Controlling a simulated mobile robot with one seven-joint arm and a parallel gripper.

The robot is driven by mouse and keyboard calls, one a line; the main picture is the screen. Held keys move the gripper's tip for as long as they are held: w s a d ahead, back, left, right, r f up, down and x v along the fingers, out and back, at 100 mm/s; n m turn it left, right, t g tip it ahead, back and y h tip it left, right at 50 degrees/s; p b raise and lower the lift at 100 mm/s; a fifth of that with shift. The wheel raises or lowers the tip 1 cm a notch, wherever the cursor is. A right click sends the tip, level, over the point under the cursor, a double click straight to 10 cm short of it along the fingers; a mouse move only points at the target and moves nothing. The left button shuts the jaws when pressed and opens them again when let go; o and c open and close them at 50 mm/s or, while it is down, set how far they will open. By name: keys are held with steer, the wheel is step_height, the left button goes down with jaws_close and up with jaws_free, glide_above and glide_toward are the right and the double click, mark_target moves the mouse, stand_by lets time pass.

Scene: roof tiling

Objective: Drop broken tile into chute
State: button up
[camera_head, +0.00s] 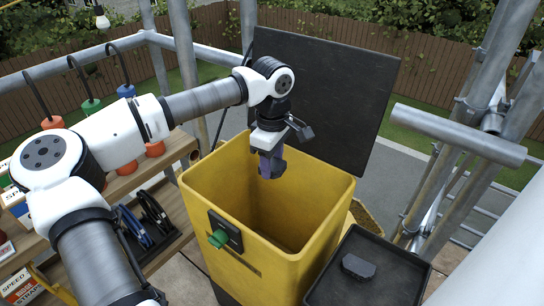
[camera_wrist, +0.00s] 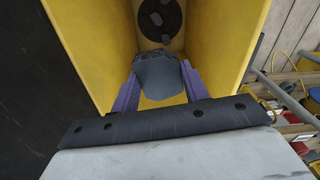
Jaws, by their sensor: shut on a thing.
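A yellow chute (camera_head: 262,262) with an open top stands in the middle of the head view, and its inside walls (camera_wrist: 232,35) fill much of the wrist view. My gripper (camera_head: 271,168) points down into its mouth, with its purple fingers around the level of the rim. In the wrist view my gripper (camera_wrist: 161,85) is shut on a dark grey broken tile (camera_wrist: 160,78), one finger on each side. The tile hangs clear of the chute walls. In the head view the tile is mostly hidden by the fingers.
A black board (camera_head: 335,95) stands upright behind the chute. A black tray (camera_head: 335,290) with a dark piece (camera_head: 358,266) is at front right. Scaffold tubes (camera_head: 455,135) rise at right; a wooden shelf (camera_head: 150,180) stands left.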

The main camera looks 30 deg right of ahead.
steer(key=shift+f+b, duration=0.95)
steer(key=shift+f, duration=1)
steer(key=o, duration=1.1)
steer(key=shift+o, duration=0.2)
step_height(320, 180, up, 14)
steer(key=shift+b, duration=0.3)
